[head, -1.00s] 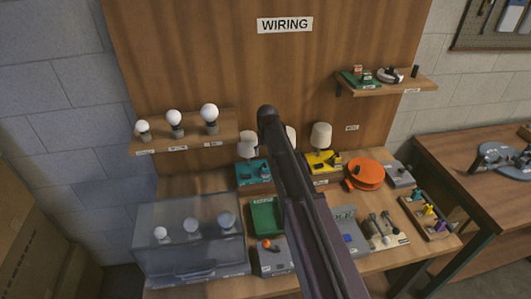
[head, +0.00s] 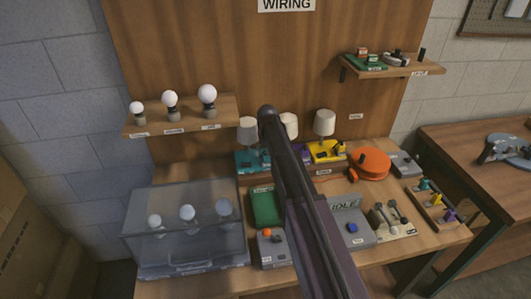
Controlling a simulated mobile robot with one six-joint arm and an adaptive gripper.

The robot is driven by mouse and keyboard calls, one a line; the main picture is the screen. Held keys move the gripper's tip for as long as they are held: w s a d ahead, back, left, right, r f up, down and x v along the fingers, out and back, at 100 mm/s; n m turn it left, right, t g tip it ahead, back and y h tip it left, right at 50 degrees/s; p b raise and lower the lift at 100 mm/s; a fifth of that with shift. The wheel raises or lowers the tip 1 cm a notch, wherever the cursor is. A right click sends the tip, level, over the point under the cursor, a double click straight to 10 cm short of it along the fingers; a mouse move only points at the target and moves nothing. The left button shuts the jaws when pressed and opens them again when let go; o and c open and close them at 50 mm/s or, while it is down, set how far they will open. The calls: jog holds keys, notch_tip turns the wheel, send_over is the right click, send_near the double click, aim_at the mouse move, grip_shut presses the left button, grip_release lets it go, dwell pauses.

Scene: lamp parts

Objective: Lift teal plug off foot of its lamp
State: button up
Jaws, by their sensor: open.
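The teal lamp foot (head: 247,162) stands at the back of the bench, left of my arm, with a white shade (head: 248,130) above it. A small teal block, possibly the plug, seems to sit at the foot's right end, next to my dark arm; it is too small to be sure. My arm crosses the middle of the view and hides part of the lamp row. My gripper is not in view. A yellow lamp foot (head: 325,153) with its own shade stands right of the arm. A purple part shows between them, mostly hidden.
A clear box (head: 185,225) with bulbs stands front left. A green tray (head: 265,207), a grey box with an orange knob (head: 272,247) and an orange disc (head: 372,163) share the bench. A rack with teal, yellow and purple pegs (head: 436,205) is at right. Shelves hang either side.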

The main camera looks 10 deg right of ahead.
jog(key=shift+w+f+b, duration=0.1)
jog(key=shift+f+b, duration=0.7)
jog(key=shift+f, duration=0.25)
grip_shut()
jog(key=shift+r+p, duration=0.75)
dwell(1.3)
jog(key=shift+r+p, duration=2.45)
